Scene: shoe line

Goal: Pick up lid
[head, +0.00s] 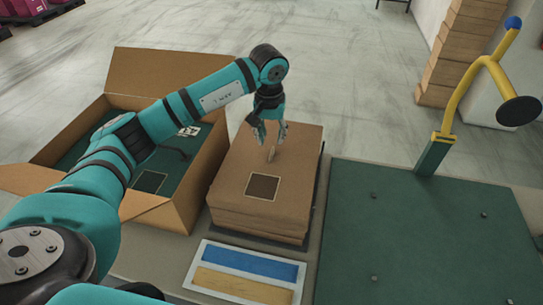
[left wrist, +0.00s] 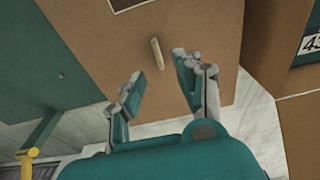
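The lid (head: 225,185) is brown cardboard, on top of a stack of flat brown pieces. A dark square with a pale border lies on it, and a small upright tan tab (head: 271,153) sticks up from its top. My left gripper (head: 268,137) hangs over the far part of the lid, its fingers apart and empty. In the left wrist view the tab (left wrist: 157,53) stands just ahead of the space between the two open fingers (left wrist: 157,78), apart from both. My right gripper is not in view.
An open cardboard box (head: 165,212) with a green inside stands left of the stack. A blue and yellow panel (head: 248,271) lies in front. A green mat (head: 425,235) lies to the right, with a yellow stand (head: 458,95) behind it.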

